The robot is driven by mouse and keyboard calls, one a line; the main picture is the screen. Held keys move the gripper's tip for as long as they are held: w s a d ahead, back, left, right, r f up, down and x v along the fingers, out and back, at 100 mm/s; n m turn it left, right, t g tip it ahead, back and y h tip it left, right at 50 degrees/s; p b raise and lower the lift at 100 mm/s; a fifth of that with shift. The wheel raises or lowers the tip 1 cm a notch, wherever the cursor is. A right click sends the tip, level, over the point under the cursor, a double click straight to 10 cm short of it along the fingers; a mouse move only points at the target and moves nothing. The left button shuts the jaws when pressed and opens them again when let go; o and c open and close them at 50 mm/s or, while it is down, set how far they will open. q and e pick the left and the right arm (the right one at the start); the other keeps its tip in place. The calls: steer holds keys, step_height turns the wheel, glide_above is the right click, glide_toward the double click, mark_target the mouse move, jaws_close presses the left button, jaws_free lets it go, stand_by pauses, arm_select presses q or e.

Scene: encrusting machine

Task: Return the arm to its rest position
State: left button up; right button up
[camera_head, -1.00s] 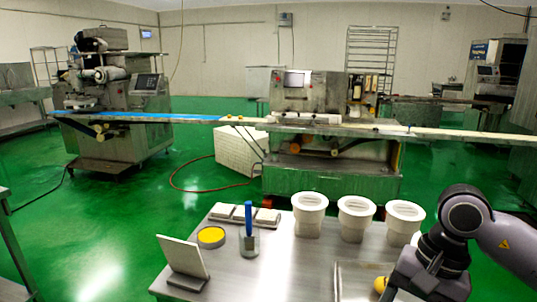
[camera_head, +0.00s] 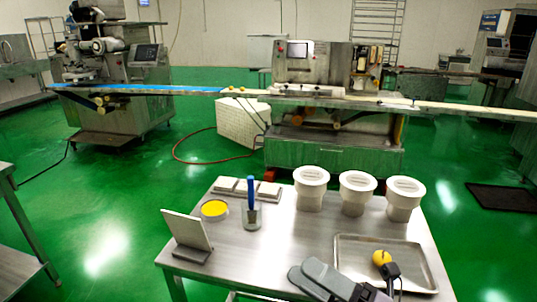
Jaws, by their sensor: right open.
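My right gripper (camera_head: 345,276) is at the bottom edge of the head view, low over the front of the steel table (camera_head: 285,228). It is open, and I see nothing held in it. Its grey and black parts cover the front left part of a metal tray (camera_head: 342,240). A yellow ball-like piece (camera_head: 380,257) is in the tray, close beside a dark part of the gripper; I cannot tell whether they touch. Most of the right arm is below the picture. My left gripper is not in view.
White tubs (camera_head: 357,195) stand along the table's back right. A yellow-topped round dish (camera_head: 214,209), a blue-handled tool in a clear cup (camera_head: 251,214) and a tilted panel (camera_head: 185,230) stand at the left. The conveyor machine (camera_head: 330,140) is behind. The table's middle is clear.

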steer(key=d+f+m+t+h, duration=0.45)
steer(key=f+m+h, duration=0.25)
steer(key=m, duration=0.5)
steer(key=d+f+m+t+h, duration=0.3)
steer(key=d+f+m+h, duration=0.2)
steer(key=f+m+h, duration=0.45)
steer(key=s+d+f+m+g+h+p, duration=0.1)
steer(key=s+d+f+m+g, duration=0.3)
steer(key=s+f+m, duration=0.6)
step_height(320, 180, down, 2)
steer(key=m+g+h, duration=0.1)
steer(key=g, duration=0.1)
steer(key=shift+s+d+f+m+g, duration=0.15)
steer(key=shift+s+f+m+g, duration=0.1)
steer(key=shift+s+m+g, duration=0.1)
